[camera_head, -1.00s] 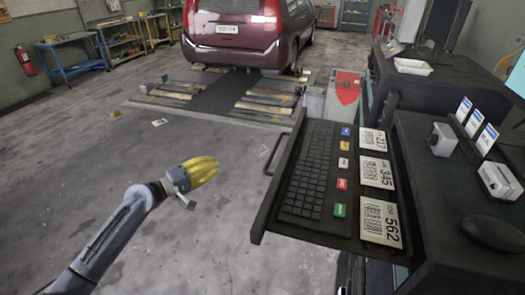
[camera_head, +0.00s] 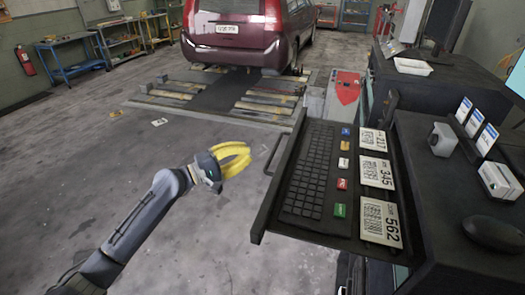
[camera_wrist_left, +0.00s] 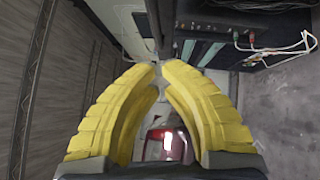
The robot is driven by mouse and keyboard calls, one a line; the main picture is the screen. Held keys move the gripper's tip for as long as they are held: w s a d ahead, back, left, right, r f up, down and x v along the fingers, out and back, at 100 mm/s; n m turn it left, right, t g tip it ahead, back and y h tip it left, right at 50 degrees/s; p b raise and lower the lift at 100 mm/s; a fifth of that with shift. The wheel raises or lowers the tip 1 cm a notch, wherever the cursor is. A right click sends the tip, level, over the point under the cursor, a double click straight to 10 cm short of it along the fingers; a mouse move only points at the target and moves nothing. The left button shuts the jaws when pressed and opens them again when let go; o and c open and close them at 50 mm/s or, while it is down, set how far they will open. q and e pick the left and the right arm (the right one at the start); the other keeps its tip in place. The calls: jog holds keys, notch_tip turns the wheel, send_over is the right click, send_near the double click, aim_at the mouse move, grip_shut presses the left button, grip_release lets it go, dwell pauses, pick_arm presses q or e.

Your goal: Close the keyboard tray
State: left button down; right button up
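The keyboard tray (camera_head: 262,222) is pulled out from the dark cabinet on the right in the head view. It holds a black keyboard (camera_head: 309,170), several coloured buttons and several number cards. A handle (camera_head: 276,154) sticks out on its left edge. My left gripper (camera_head: 246,158) has yellow fingers and is left of the tray, near the handle but apart from it. In the left wrist view its fingers (camera_wrist_left: 158,72) are parted by a small gap, with nothing between them. My right gripper is not in view.
The dark cabinet top (camera_head: 440,190) carries a mouse (camera_head: 494,233), blue-white cards and small boxes.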

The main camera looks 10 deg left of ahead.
pick_arm(q)
jog(key=shift+w+d+r, duration=0.1)
jog(key=shift+d+r, duration=0.05)
jog(key=shift+d, duration=0.75)
jog(key=shift+w+d+r, duration=0.1)
jog(key=shift+d+r, duration=0.1)
jog(key=shift+d, duration=0.7)
jog(key=shift+w+d+r, duration=0.1)
jog(key=shift+d+r, duration=0.05)
jog(key=shift+d, duration=0.75)
